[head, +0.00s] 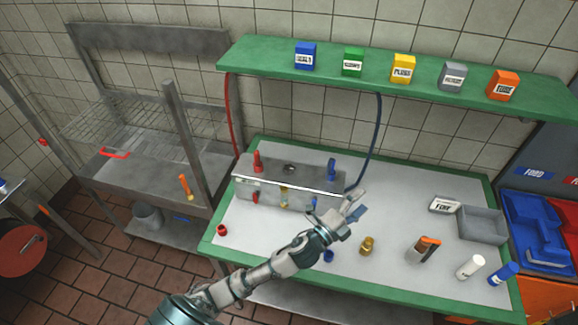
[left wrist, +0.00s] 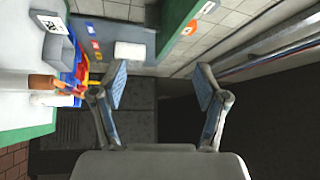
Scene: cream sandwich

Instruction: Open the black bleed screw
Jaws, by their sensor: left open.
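A grey metal box (head: 285,187) stands at the back of the table, with a red fitting (head: 257,162) on its left and a blue fitting (head: 332,169) on its right. A small black part (head: 289,169) sits on its top between them; it may be the black bleed screw, but it is too small to be sure. My left gripper (head: 355,207) is in front of the box's right end, apart from the black part. In the left wrist view the gripper (left wrist: 160,85) is open, with nothing between its fingers. My right gripper is not in view.
A green shelf (head: 400,82) with several coloured boxes overhangs the table. A red hose (head: 229,115) and a blue hose (head: 375,145) hang from it. A brass fitting (head: 367,245), an orange-and-grey item (head: 425,249), a white cylinder (head: 470,266) and a grey tray (head: 483,224) occupy the right side.

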